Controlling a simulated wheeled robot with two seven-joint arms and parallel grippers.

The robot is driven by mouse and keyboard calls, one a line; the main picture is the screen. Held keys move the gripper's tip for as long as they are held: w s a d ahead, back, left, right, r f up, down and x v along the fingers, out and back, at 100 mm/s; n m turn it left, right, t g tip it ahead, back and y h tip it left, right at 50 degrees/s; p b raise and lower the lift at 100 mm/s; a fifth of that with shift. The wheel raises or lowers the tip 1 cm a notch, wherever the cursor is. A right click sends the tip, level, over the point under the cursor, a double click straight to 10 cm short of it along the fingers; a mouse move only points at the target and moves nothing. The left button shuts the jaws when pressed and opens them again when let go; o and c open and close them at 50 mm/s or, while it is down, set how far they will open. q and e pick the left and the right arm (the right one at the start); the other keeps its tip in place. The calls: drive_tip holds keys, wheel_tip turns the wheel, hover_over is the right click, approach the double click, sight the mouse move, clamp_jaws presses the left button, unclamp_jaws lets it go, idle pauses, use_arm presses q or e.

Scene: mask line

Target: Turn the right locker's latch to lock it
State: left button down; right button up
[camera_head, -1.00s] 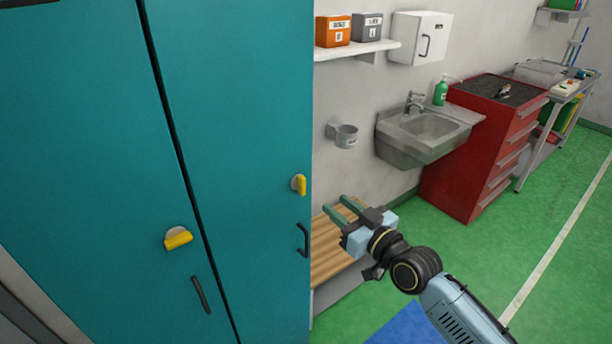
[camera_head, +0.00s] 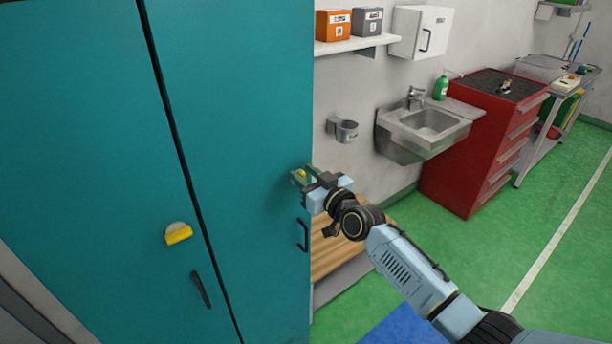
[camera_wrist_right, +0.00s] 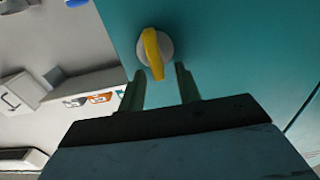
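The right locker (camera_head: 235,120) is a teal door, shut, with a black handle (camera_head: 303,235) low at its right edge. Its yellow latch (camera_head: 301,174) is mostly hidden behind my right gripper (camera_head: 303,176) in the head view. In the right wrist view the latch (camera_wrist_right: 153,54) is a yellow bar on a round grey plate, nearly upright and slightly tilted. My right gripper (camera_wrist_right: 160,86) is open, its two green fingers on either side of the latch's lower end, apart from it. My left gripper is not in view.
A wooden bench (camera_head: 335,258) stands right of the lockers. A sink (camera_head: 425,125) and red tool cabinet (camera_head: 490,140) are farther back. Green floor at right is free.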

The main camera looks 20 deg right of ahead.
clamp_jaws()
drive_tip(key=shift+d+m, duration=0.1)
drive_tip(key=shift+m, duration=0.3)
drive_tip(key=m, duration=0.2)
drive_tip(key=m+b, duration=0.1)
drive_tip(key=shift+w+d+f+m, duration=0.15)
drive_tip(key=shift+d+m, duration=0.2)
drive_tip(key=shift+m, duration=0.05)
drive_tip(key=m, duration=0.1)
drive_tip(key=m+b, duration=0.1)
drive_tip(key=m, duration=0.1)
drive_tip(key=shift+w+d+f+m, duration=0.15)
drive_tip(key=shift+d+f+m, duration=0.05)
drive_tip(key=shift+d+m, duration=0.15)
drive_tip(key=m, duration=0.3)
drive_tip(key=f+m+b, duration=0.1)
drive_tip(key=m, duration=0.5)
drive_tip(key=shift+w+d+f+m+b, duration=0.15)
drive_tip(key=shift+d+f+m+b, duration=0.2)
drive_tip(key=shift+d+f+b, duration=0.05)
